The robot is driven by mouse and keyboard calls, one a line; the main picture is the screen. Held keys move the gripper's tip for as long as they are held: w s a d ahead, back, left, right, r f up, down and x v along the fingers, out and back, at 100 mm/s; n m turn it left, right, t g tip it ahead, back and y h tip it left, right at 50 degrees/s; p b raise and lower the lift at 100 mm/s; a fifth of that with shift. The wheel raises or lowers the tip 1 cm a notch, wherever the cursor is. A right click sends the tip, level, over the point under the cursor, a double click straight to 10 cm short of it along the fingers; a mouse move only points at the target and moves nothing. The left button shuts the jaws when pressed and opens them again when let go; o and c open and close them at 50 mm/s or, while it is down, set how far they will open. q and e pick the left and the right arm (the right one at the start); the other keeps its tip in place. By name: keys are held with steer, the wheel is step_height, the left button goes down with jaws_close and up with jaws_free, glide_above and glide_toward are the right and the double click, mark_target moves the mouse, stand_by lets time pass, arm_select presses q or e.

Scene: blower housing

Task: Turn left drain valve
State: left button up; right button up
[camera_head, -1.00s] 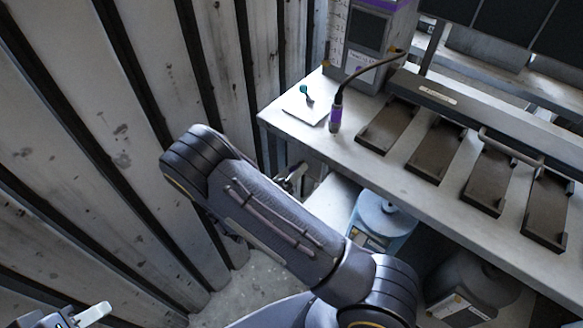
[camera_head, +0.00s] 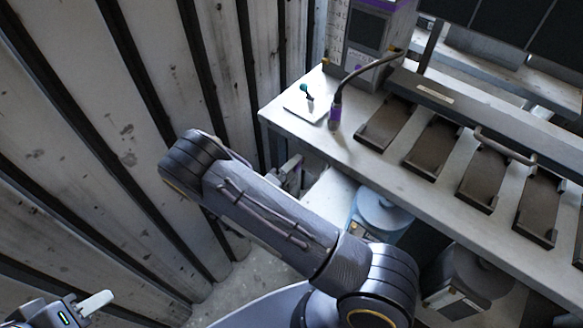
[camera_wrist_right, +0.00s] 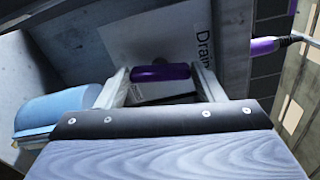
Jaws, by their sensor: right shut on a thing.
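In the right wrist view a purple valve handle (camera_wrist_right: 160,73) lies crosswise between the two fingers of my right gripper (camera_wrist_right: 160,84), which is shut on it. Behind it is a pale panel (camera_wrist_right: 125,40) with a label reading "Drain" (camera_wrist_right: 204,45), cut off by the frame edge. In the head view my right gripper (camera_head: 290,174) shows only in part, low beside the bench's left end; the handle is hidden there. My left gripper (camera_head: 80,309) is at the bottom left, cut off, with one pale finger showing, far from the valve.
A bench (camera_head: 345,150) bears several dark trays (camera_head: 433,147), a purple-ended hose (camera_head: 335,112) and a white plate (camera_head: 300,108) with a teal-topped piece (camera_head: 306,91). Below stands a blue container (camera_head: 380,215). A ribbed wall (camera_head: 110,130) closes the left side.

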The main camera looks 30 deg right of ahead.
stand_by(0.3)
steer(key=o, duration=1)
steer(key=shift+a, duration=0.1)
steer(key=b+v, duration=0.1)
steer(key=v, duration=0.6)
steer(key=shift+s+a, duration=0.15)
steer(key=shift+a, duration=0.2)
